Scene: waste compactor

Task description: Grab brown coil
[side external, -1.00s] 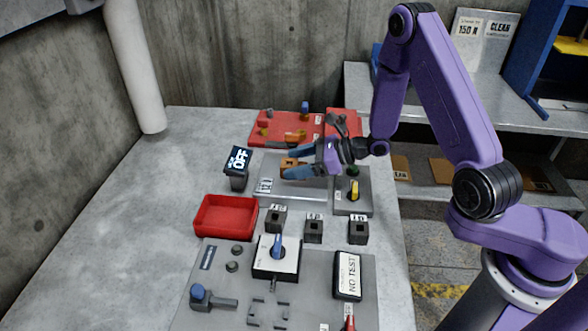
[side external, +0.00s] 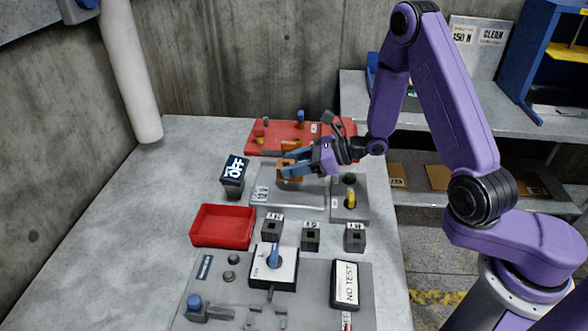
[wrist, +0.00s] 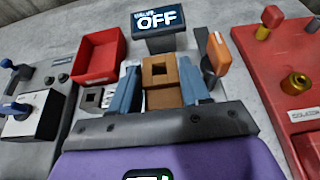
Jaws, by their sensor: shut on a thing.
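The brown coil (wrist: 160,98) is a block with a square hole in its top. It sits between the two blue fingers of my gripper (wrist: 159,74) in the wrist view, a finger against each side. In the side view my gripper (side external: 286,165) is shut on the coil (side external: 289,173) over the grey plate (side external: 300,197). The fingers hide part of the coil there. I cannot tell whether its underside touches the plate.
The display reading OFF (side external: 234,168) stands left of the plate. A red bin (side external: 222,226) is in front of it. Several dark square-holed blocks stand in front of the plate. The left of the table is clear.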

